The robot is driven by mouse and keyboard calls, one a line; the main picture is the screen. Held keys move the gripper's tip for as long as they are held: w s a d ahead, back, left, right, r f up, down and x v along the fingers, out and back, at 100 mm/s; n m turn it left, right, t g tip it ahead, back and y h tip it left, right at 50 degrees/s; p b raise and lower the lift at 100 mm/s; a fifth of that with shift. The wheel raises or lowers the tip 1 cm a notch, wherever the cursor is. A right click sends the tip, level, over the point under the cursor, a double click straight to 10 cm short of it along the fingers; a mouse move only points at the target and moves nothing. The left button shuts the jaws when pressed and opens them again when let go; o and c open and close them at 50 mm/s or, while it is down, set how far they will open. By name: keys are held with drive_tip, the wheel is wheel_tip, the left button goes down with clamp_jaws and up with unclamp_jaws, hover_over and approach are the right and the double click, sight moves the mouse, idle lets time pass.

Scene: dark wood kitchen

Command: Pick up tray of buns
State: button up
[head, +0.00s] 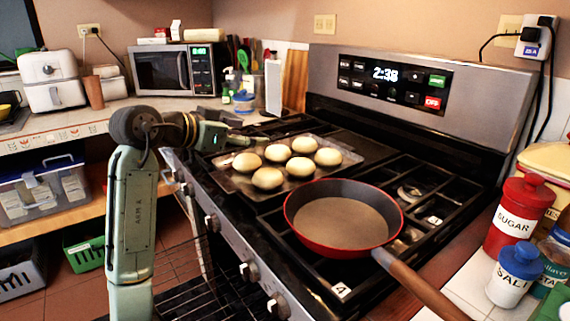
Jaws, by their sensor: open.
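The metal tray (238,181) lies flat on the left part of the stove top. Several pale round buns (300,166) sit on it in two rows. My gripper (248,140) is at the tray's far left side, close to its edge, with its fingers pointing right. It is open and holds nothing that I can see. The fingers are small and dark here, and I cannot tell whether they touch the tray rim.
A red frying pan (345,222) stands right of the tray, its handle toward the front right. Red sugar (519,215) and blue-lidded salt (514,275) jars stand at right. A microwave (172,69) and an air fryer (51,80) are on the left counter. An open oven rack (205,290) is below.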

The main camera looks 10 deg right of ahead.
sight(299, 161)
drive_tip(key=s+d+f+g, duration=0.1)
drive_tip(key=s+d+f+m+g, duration=0.1)
drive_tip(key=d+f, duration=0.1)
drive_tip(key=shift+g, duration=0.4)
drive_tip(key=shift+m, duration=0.3)
drive_tip(key=x, duration=0.3)
drive_tip(key=p+x, duration=0.1)
drive_tip(key=shift+s+d+f, duration=0.15)
drive_tip(key=shift+d+f, duration=0.15)
drive_tip(key=shift+d, duration=0.05)
drive_tip(key=shift+p+x, duration=0.85)
drive_tip(key=shift+x, duration=2.15)
drive_tip(key=shift+s, duration=0.15)
drive_tip(key=shift+c, duration=0.3)
clamp_jaws()
drive_tip(key=shift+r, duration=0.15)
